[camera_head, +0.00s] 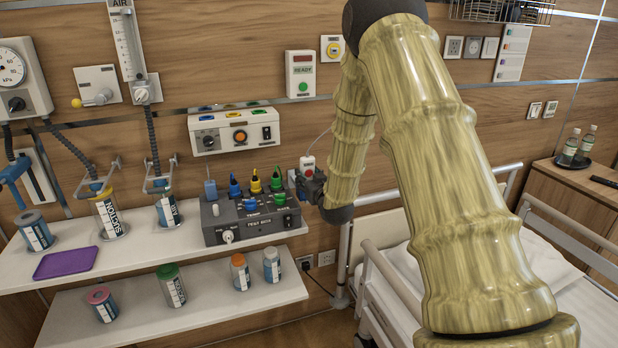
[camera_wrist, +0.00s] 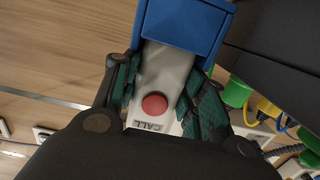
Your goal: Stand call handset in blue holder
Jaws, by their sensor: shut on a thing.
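The call handset (camera_wrist: 160,85) is white, with a red round button and a CALL label, in the wrist view. My gripper (camera_wrist: 165,98) is shut on it, with green finger pads on both sides. The blue holder (camera_wrist: 183,22) is at the top of the wrist view, over the handset's far end. I cannot tell from this how deep that end sits in it. In the head view my gripper (camera_head: 308,184) is at the right end of the grey box, and the white handset (camera_head: 307,163) shows just above it. Much of the holder is hidden there.
The grey box (camera_head: 222,230) with coloured plugs stands on the upper shelf (camera_head: 135,248), left of my gripper. A purple tray (camera_head: 67,263) and labelled canisters are farther left. The bed rail (camera_head: 395,280) is to the right, beneath my arm.

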